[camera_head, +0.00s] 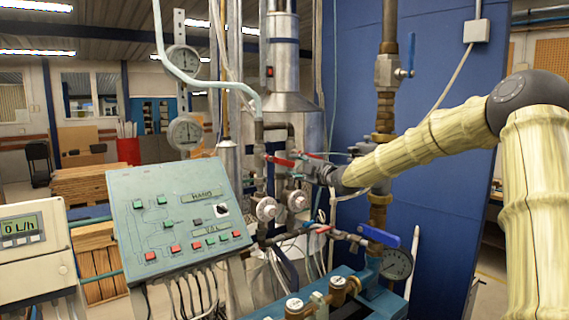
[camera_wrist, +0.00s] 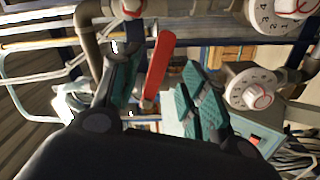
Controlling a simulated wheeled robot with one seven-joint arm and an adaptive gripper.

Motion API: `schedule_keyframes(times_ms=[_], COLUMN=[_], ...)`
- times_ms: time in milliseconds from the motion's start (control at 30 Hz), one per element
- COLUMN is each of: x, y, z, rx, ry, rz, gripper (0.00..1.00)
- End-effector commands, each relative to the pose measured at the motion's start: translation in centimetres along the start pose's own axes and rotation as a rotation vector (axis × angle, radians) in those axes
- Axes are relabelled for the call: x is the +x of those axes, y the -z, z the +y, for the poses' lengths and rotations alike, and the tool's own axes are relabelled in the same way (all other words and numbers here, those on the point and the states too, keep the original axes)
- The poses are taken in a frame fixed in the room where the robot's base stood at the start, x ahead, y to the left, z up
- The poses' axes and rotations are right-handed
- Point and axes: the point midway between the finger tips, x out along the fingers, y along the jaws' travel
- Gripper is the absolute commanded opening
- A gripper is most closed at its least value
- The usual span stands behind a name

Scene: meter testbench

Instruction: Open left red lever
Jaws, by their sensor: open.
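The left red lever (camera_head: 279,161) sits on the left vertical pipe, above a round white dial. A second red lever (camera_head: 312,154) shows just to its right, partly behind my gripper. My gripper (camera_head: 318,170) reaches in from the right beside the levers. In the wrist view my gripper (camera_wrist: 164,76) is open, with teal pads on both fingers. A red lever (camera_wrist: 158,65) appears between the fingers, nearer the left one, with a gap to the right finger. I cannot tell whether it touches a pad, or which of the levers it is.
White dials (camera_head: 266,209) sit below the levers; one shows close by in the wrist view (camera_wrist: 252,90). A green control box (camera_head: 180,225) stands at the left. A blue-handled valve (camera_head: 379,236) and a gauge (camera_head: 397,263) are at lower right. Pipes crowd the area.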

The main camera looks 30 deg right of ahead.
Motion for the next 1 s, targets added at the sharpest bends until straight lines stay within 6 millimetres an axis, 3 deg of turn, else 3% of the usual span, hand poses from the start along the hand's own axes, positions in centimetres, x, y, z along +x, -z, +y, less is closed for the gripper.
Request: schedule_keyframes(times_ms=[600, 1000], x=[5.5, 6.4], y=[-0.2, -0.2], z=[0.1, 0.0], rx=[0.001, 0.002], ry=[0.0, -0.001], rz=[-0.001, 0.0], gripper=[0.44, 0.44])
